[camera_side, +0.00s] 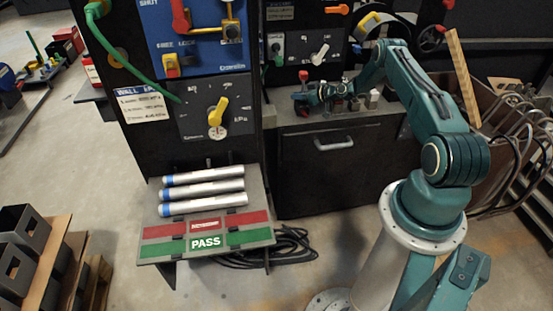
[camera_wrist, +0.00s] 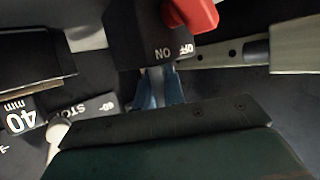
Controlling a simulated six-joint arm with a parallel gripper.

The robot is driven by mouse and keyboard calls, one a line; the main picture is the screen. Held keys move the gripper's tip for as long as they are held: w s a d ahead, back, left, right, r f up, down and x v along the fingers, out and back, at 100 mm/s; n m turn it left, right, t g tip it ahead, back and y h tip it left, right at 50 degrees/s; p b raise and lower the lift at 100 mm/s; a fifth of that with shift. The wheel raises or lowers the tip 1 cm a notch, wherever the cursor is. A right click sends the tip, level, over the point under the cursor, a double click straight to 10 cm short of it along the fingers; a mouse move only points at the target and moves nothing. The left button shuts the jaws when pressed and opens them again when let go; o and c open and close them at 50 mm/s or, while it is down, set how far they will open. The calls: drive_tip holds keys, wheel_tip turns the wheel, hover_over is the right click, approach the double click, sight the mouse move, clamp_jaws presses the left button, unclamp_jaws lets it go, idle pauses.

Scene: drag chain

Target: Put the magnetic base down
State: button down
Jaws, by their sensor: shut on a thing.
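The magnetic base (camera_wrist: 135,38) is a black block marked ON and OFF with a red knob (camera_wrist: 190,14), at the top centre of the wrist view. My gripper (camera_wrist: 160,78) is shut on it, with the bluish fingers at its near edge. In the side view my gripper (camera_side: 318,94) is at the back, close over the top of the dark bench. A small red and dark piece at its tip (camera_side: 300,97) seems to be the magnetic base. Whether its underside touches the bench cannot be told.
Small metal blocks (camera_side: 373,97) stand on the bench right of my gripper. A control panel (camera_side: 305,45) rises behind.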

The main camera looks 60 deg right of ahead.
drive_tip(key=shift+f, duration=0.15)
idle(0.3)
drive_tip(key=c, duration=1.5)
unclamp_jaws()
drive_tip(key=shift+f, duration=0.1)
drive_tip(key=v, duration=0.7)
drive_tip(key=shift+s, duration=0.25)
